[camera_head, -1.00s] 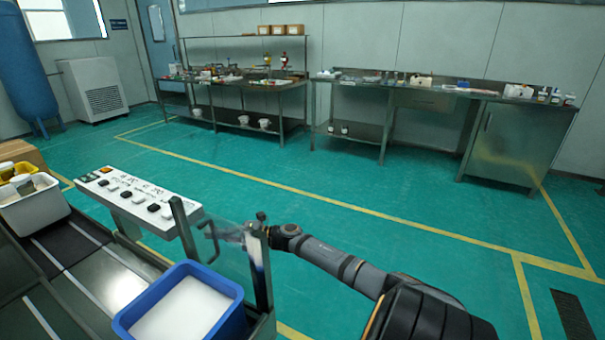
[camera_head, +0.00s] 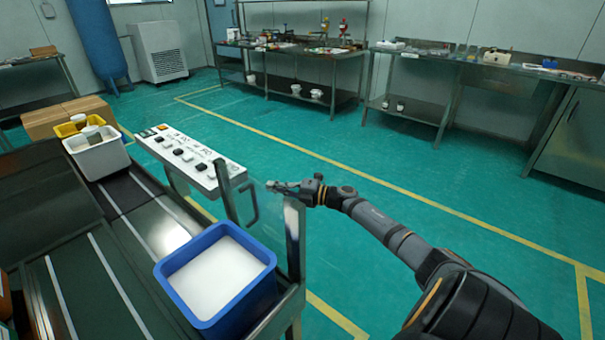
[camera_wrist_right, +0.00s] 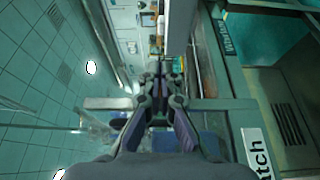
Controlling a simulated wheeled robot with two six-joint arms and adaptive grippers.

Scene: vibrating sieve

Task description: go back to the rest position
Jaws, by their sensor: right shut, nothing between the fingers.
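My right gripper (camera_head: 280,187) is shut and empty in the head view. It is beside the metal frame with the clear panel, right of the white control panel (camera_head: 190,158) and above and behind the blue bin. In the right wrist view my right gripper (camera_wrist_right: 158,72) points ahead with its fingers together. My right arm reaches in from the lower right. My left gripper is not in view.
A blue bin (camera_head: 267,283) with white contents stands on the machine's front. A white bin (camera_head: 105,158), a yellow bin (camera_head: 68,129) and cardboard boxes (camera_head: 45,123) are at the left. Steel benches (camera_head: 440,104) stand at the back. The green floor is open at the right.

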